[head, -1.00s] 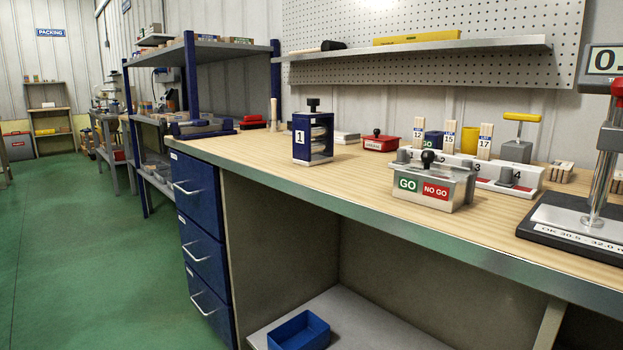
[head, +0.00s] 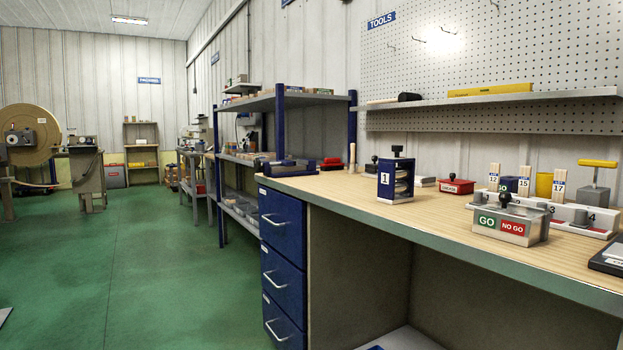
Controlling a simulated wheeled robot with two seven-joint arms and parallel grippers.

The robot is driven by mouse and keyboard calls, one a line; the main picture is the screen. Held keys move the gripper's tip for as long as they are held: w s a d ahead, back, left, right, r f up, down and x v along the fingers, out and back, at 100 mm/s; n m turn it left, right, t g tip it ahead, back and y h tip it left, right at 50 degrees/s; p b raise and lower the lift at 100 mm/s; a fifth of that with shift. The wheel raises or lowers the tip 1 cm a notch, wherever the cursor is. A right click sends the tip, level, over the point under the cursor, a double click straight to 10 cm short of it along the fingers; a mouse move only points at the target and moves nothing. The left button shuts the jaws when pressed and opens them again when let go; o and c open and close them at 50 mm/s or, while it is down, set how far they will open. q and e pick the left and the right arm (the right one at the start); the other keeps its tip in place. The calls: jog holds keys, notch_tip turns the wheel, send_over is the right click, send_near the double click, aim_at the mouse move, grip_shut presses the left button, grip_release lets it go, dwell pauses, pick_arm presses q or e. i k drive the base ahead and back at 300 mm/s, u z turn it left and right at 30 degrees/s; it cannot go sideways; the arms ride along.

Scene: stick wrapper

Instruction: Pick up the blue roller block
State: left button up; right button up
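A blue block (head: 384,188) with a white label "1" and a black knob on top stands upright on the wooden bench top (head: 345,190). Its open side shows pale roller-like parts inside, too small to make out well. Neither of my grippers is in the head view.
A grey GO / NO GO box (head: 510,221) stands to the right of the block, a red box (head: 456,186) behind it. Blue drawers (head: 283,265) are under the bench's left end. Green floor (head: 150,260) lies open at left.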

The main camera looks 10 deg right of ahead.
aim_at(391, 192)
jog(key=u, duration=0.5)
jog(key=i, duration=1.55)
jog(key=z, duration=1.1)
